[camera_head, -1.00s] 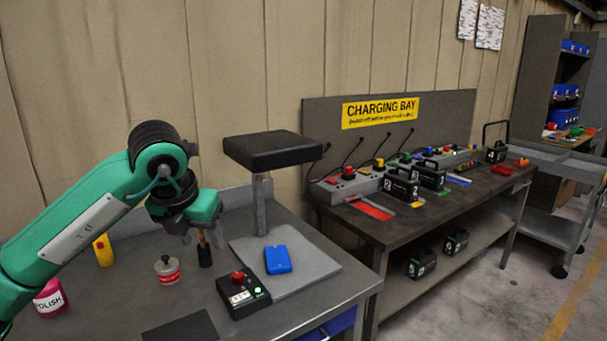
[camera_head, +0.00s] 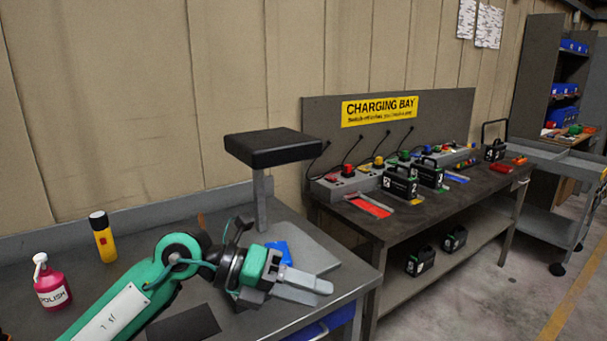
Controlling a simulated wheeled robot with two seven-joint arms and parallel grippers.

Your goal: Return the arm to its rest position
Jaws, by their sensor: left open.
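My left arm, green with black joints, reaches in from the bottom left over the near grey workbench (camera_head: 35,318). My left gripper (camera_head: 325,292) is at its end, pointing right, above the bench near its front right edge. It is open, with nothing seen between its grey fingers. Behind it, a blue object (camera_head: 283,252) lies on a light grey mat (camera_head: 318,258), partly hidden by the gripper. My right gripper is not in view.
A pink POLISH bottle (camera_head: 52,287) and a yellow-black bottle (camera_head: 102,237) stand on the bench's left. A post with a black padded top (camera_head: 273,147) rises behind the gripper. The charging bench (camera_head: 400,225) with several black battery packs is to the right, beside a grey cart (camera_head: 548,222).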

